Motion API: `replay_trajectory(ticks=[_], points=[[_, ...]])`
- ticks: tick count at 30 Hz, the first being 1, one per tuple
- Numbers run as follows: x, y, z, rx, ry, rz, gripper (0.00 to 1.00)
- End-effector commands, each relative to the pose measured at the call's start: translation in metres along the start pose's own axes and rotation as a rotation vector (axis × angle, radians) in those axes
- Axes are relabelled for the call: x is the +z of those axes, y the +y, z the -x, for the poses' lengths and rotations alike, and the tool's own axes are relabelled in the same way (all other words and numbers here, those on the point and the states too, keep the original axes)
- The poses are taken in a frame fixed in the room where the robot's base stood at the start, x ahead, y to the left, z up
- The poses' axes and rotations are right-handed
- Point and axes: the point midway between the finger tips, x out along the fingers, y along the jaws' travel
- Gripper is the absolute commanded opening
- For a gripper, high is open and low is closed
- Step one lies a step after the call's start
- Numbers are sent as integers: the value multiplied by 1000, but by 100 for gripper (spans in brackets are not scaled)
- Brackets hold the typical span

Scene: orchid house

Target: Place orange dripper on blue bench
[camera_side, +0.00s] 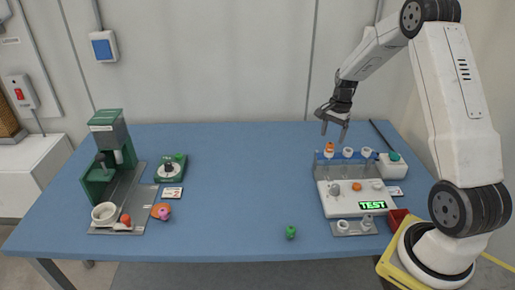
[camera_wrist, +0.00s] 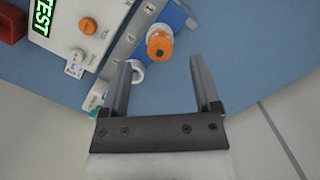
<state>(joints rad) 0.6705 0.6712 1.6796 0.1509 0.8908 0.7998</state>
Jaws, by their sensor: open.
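The orange dripper (camera_side: 329,148) sits upright in the left position of a small rack on the right side of the blue bench (camera_side: 230,190). In the wrist view the orange dripper (camera_wrist: 160,43) shows from above, just beyond the fingertips and roughly centred between them. My gripper (camera_side: 332,127) is open and empty, a little above the dripper and pointing down. It also shows in the wrist view (camera_wrist: 162,64), with its two fingers apart.
Two white-topped pieces (camera_side: 348,152) stand in the same rack, right of the dripper. A white tester (camera_side: 352,198) with a green TEST display is in front. A green machine (camera_side: 108,150) stands at left. A green piece (camera_side: 291,232) lies near the front. The bench middle is clear.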

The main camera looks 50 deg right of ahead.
Motion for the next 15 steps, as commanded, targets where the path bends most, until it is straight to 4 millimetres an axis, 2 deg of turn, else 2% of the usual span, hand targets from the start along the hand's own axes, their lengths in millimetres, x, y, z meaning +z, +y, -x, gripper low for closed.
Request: replay_trajectory(ticks=[7, 15], points=[[-1, 1, -28, 2, -1, 0, 80], [-2, 0, -34, -1, 2, 0, 80]])
